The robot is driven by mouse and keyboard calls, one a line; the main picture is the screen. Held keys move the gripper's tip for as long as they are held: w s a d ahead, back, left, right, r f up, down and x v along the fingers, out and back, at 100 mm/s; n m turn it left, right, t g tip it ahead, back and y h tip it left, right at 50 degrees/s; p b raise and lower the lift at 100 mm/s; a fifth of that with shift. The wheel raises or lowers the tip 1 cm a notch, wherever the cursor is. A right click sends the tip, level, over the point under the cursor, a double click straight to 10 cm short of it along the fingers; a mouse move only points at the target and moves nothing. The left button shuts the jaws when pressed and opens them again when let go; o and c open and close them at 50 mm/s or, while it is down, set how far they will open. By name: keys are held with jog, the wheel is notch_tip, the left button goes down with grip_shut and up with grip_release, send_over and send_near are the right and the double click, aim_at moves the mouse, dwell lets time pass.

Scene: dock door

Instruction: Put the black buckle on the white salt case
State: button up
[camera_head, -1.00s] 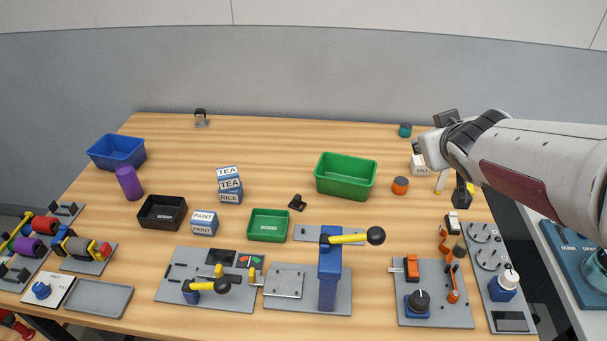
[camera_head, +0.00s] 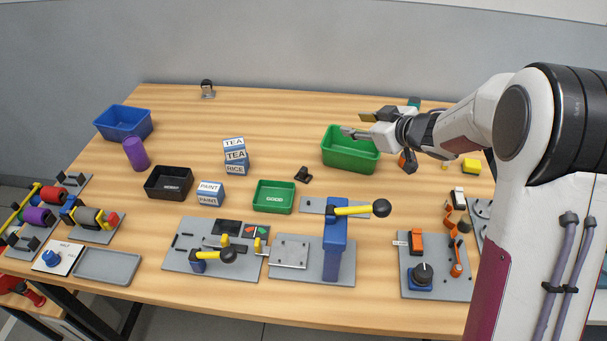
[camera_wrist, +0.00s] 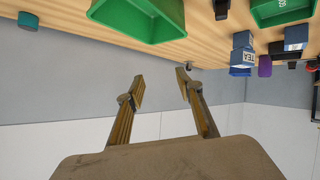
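The black buckle (camera_head: 302,174) lies on the table between the large green bin and the small green tray. A small dark shape at the top of the wrist view (camera_wrist: 221,8) appears to be the same buckle. My gripper (camera_head: 358,124) is above the back of the large green bin, to the right of and beyond the buckle. In the wrist view my gripper (camera_wrist: 160,80) has its two fingers apart with nothing between them. The white salt case is not visible now; my arm covers the right back area where it stood.
The large green bin (camera_head: 350,165) stands under my gripper. The small green tray (camera_head: 273,209), stacked tea and rice boxes (camera_head: 235,157), and a blue upright fixture with a yellow lever (camera_head: 335,245) surround the buckle. A yellow block (camera_head: 471,166) is at the right. The back middle is clear.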

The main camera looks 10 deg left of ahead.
aim_at(306, 170)
jog(key=s+a+f+g+y, duration=0.1)
jog(key=a+f, duration=0.1)
jog(key=f, duration=0.1)
jog(key=s+a+f+n+g+y, duration=0.1)
jog(key=a+f+g, duration=0.1)
jog(key=f, duration=0.2)
jog(key=s+a+f+n+g+y, duration=0.1)
jog(key=s+a+f, duration=0.1)
jog(key=f, duration=0.1)
jog(key=shift+a+f+g+y, duration=0.25)
jog(key=shift+f+g+y, duration=0.05)
jog(key=shift+f, duration=0.1)
jog(key=shift+s+a+f+n+g, duration=0.25)
jog(key=shift+s+f+n+g, duration=0.05)
jog(key=shift+f+n, duration=0.1)
jog(key=shift+a, duration=0.1)
jog(key=shift+x, duration=1.2)
jog(key=shift+a, duration=0.1)
jog(key=shift+x, duration=2.55)
